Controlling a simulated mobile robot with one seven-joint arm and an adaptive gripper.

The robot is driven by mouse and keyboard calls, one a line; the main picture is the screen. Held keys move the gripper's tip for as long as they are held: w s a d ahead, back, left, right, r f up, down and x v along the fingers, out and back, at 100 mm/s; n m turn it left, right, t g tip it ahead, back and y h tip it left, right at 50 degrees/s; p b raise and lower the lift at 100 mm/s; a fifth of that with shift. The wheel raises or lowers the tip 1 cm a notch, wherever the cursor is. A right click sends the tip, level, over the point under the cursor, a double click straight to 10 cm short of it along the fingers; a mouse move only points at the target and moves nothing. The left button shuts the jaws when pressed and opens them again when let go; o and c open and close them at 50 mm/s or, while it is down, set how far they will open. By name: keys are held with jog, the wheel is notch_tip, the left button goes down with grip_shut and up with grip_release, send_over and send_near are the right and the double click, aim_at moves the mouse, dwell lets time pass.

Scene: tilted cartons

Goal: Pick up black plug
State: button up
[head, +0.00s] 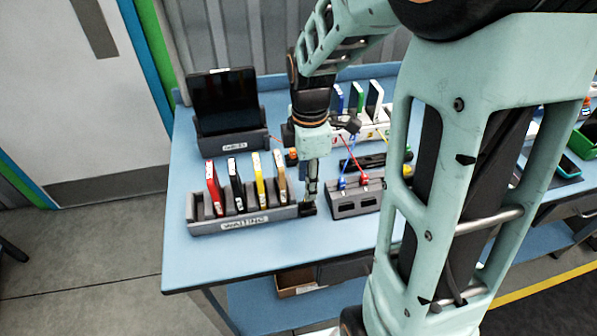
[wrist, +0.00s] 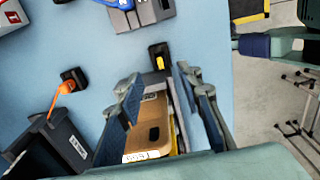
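A small black plug (wrist: 158,57) with a yellow mark lies on the blue tabletop in the wrist view, just beyond my fingertips and roughly centred between them. In the head view a small black piece (head: 308,209) at the right end of the phone rack looks like the same plug. My gripper (wrist: 160,88) is open, its two fingers apart with nothing held. In the head view my gripper (head: 311,188) points down close above the plug, beside the rack's right end. Another black plug-like block (wrist: 73,80) with an orange cable lies to the left in the wrist view.
A grey rack (head: 245,222) holds several upright phones, with the tan phone (head: 280,178) nearest my gripper. A grey hub (head: 354,203) with blue and red cables stands to the right. A dark tablet (head: 224,102) stands behind. The table's front strip is clear.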

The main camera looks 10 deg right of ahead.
aim_at(308, 204)
jog(key=shift+d+f, duration=0.15)
jog(key=shift+f, duration=2.75)
jog(key=c, duration=0.9)
